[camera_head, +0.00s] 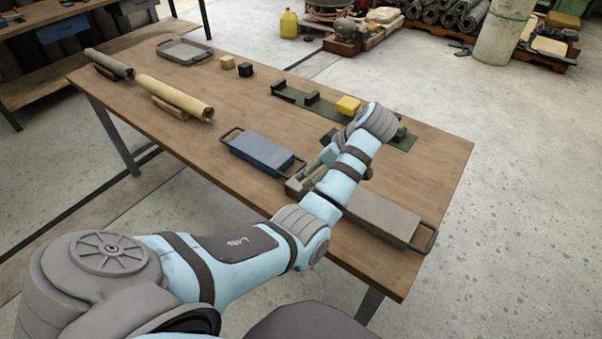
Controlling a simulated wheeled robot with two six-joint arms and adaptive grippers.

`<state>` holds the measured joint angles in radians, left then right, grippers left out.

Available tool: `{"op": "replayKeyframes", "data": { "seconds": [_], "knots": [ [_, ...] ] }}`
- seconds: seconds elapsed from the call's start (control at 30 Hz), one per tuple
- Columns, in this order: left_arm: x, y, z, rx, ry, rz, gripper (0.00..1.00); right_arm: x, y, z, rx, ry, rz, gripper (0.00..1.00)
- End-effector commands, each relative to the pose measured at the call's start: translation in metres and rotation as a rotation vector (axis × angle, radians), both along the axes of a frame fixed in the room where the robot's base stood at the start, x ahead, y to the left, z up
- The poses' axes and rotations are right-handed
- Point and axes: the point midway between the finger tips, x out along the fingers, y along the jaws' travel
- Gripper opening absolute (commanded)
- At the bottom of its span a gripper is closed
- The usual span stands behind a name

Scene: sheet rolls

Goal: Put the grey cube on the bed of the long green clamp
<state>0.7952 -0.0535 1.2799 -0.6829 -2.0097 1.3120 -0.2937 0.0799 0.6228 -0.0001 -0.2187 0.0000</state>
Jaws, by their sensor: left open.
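The long green clamp (329,108) lies on the wooden table, with dark upright jaws toward its left end. A yellow cube (348,104) sits on or against it right of the middle; my left wrist hides part of the clamp beyond that. A small grey block (294,187), seemingly the grey cube, is on the table between the blue and grey handled boxes, partly hidden by my gripper. My left gripper (308,174) is open, its fingers pointing down-left close to this block; I cannot tell whether they touch it. My right gripper is out of view.
A blue handled box (262,152) and a grey handled box (378,217) lie near the front edge. A tan cube (227,62), a black cube (245,69), a grey tray (184,51) and two rolls on cradles, cream (174,96) and grey (109,63), stand farther left.

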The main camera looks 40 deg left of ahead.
Motion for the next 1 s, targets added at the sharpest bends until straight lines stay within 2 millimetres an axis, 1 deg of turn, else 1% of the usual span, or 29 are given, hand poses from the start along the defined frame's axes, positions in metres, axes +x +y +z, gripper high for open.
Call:
{"op": "replayKeyframes", "data": {
  "seconds": [0.03, 0.1, 0.2, 0.37, 0.5, 0.6, 0.77, 0.8, 0.87, 1.0],
  "knots": [
    [0.0, 0.006, -0.026, 0.0, 0.001, -0.001, 0.65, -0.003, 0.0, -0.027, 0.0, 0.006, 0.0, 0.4],
    [0.0, 0.015, -0.041, 0.001, 0.0, -0.001, 0.65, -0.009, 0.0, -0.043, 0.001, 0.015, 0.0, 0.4],
    [0.0, 0.025, -0.054, 0.0, 0.0, -0.004, 0.65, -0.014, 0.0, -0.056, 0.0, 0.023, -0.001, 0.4],
    [0.0, 0.036, -0.062, 0.0, 0.002, -0.003, 0.65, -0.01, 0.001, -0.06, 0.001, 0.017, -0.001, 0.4],
    [-0.001, 0.052, -0.085, 0.001, 0.004, 0.0, 0.65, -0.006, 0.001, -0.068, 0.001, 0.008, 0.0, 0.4],
    [-0.002, 0.061, -0.096, 0.0, 0.002, 0.0, 0.65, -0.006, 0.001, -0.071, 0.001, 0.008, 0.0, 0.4],
    [-0.001, 0.061, -0.095, -0.001, 0.001, -0.001, 0.65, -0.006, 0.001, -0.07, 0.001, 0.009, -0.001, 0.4],
    [-0.001, 0.061, -0.095, -0.001, 0.001, -0.001, 0.63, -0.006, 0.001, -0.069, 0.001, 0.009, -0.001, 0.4],
    [-0.001, 0.061, -0.095, -0.001, 0.001, -0.001, 0.54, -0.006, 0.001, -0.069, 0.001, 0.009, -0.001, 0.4],
    [-0.001, 0.061, -0.095, -0.001, 0.001, -0.001, 0.31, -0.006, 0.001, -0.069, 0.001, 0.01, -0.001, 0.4]
  ]
}}
